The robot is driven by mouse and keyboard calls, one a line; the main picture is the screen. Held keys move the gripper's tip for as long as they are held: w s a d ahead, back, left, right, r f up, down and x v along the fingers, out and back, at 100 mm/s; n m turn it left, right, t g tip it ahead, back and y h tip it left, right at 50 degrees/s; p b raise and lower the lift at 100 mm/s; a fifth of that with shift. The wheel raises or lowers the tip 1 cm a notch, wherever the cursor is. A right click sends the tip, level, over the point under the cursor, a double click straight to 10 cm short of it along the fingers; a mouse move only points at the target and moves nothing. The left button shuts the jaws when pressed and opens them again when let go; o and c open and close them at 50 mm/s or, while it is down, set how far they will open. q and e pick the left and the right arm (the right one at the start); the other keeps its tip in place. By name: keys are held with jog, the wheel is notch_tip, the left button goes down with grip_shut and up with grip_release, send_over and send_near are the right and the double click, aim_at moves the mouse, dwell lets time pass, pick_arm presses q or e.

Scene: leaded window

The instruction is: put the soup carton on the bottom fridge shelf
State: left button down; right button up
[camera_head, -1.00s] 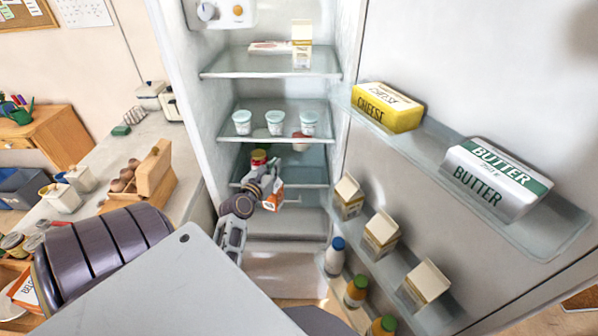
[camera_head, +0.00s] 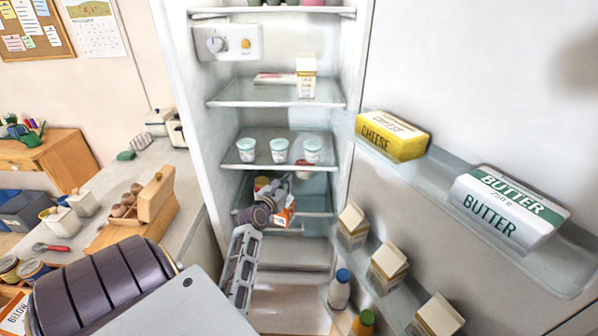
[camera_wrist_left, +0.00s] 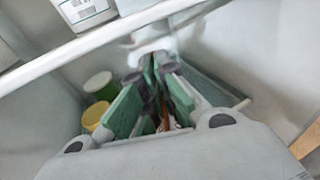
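The soup carton (camera_head: 284,213), orange and white, is tilted at the tip of my left gripper (camera_head: 270,201), low inside the open fridge. In the left wrist view, the green-padded fingers of my left gripper (camera_wrist_left: 158,95) lean together. A sliver of the orange and white carton (camera_wrist_left: 168,120) shows between them; most of it is hidden. The gripper appears shut on it. The bottom fridge shelf (camera_head: 316,214) is around and below the carton; I cannot tell whether they touch. My right gripper is not in view.
White tubs (camera_head: 279,151) stand on the shelf above. The open door at right holds cartons (camera_head: 388,265), bottles, cheese and butter.

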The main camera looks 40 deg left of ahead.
pick_arm(q)
jog(key=r+b+x, duration=0.1)
jog(key=b+x, duration=0.1)
jog(key=x, duration=0.5)
jog(key=shift+w+b, duration=0.15)
jog(key=shift+b, duration=0.2)
jog(key=shift+a+r, duration=0.1)
